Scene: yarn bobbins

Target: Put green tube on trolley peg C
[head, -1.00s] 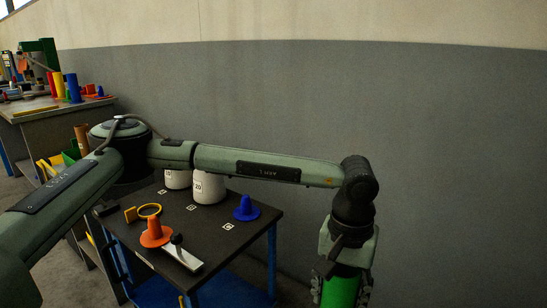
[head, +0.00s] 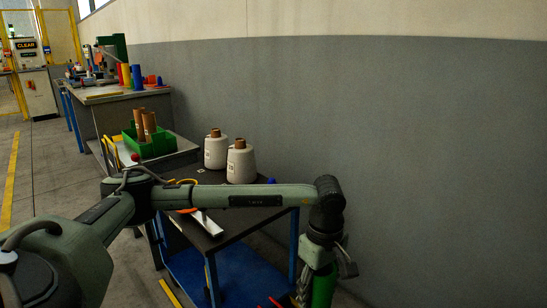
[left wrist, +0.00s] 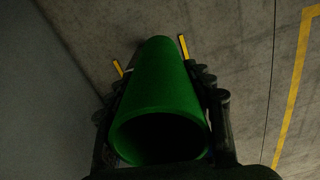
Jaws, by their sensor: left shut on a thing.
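My left gripper (head: 326,262) is shut on the green tube (head: 322,290), which hangs below it at the bottom of the head view, right of the trolley. In the left wrist view the green tube (left wrist: 160,90) sits between both fingers, its open end facing the camera. The dark-topped trolley (head: 232,232) with blue legs stands left of the tube, apart from it. My left arm crosses in front of its top. A little of an orange peg (head: 187,211) shows below the arm. Peg C cannot be made out. My right gripper is not in view.
Two white yarn bobbins (head: 241,166) stand at the trolley's back. A green crate (head: 150,146) with brown tubes is on a surface behind left. A bench (head: 125,98) with coloured tubes is farther back. A grey wall (head: 430,150) closes the right side.

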